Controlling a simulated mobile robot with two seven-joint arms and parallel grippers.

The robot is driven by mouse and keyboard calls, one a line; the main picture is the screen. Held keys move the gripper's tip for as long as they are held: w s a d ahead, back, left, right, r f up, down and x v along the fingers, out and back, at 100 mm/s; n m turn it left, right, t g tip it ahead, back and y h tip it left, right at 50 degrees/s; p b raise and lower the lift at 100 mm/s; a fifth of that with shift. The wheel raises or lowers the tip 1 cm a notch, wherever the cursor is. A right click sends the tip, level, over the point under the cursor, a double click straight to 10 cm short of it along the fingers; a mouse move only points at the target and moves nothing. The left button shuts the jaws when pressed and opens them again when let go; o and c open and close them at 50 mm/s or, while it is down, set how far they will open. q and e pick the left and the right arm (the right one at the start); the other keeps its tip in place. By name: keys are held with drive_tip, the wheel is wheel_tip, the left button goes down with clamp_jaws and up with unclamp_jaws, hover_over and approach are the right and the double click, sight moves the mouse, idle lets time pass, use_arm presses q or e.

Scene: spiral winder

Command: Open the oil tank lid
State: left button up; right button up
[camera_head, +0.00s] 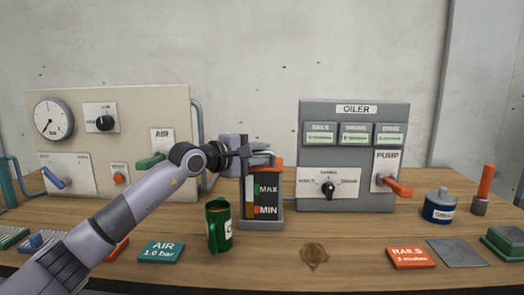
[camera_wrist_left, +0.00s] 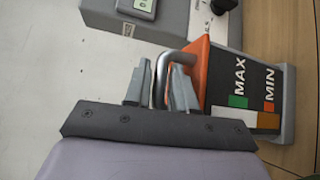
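The oil tank (camera_head: 266,195) is a grey-framed box with MAX and MIN marks, standing upright on the table left of the oiler panel. Its orange lid (camera_head: 275,161) lies on top and looks down; it also shows in the left wrist view (camera_wrist_left: 200,58). A grey bent-bar handle (camera_wrist_left: 176,57) rises from the lid. My left gripper (camera_head: 246,151) is at the handle. In the left wrist view its two fingers (camera_wrist_left: 158,85) stand apart, on either side of the handle bar, with a gap visible. The gripper hides part of the handle in the head view. My right gripper is not in view.
The grey oiler panel (camera_head: 310,190) stands to the right. The beige air panel (camera_head: 82,111) is behind my arm. A brown stain (camera_head: 314,256) marks the table in front.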

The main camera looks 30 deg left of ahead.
use_arm(q)
drive_tip(key=shift+w+d, duration=0.1)
drive_tip(key=shift+w, duration=0.3)
clamp_jaws()
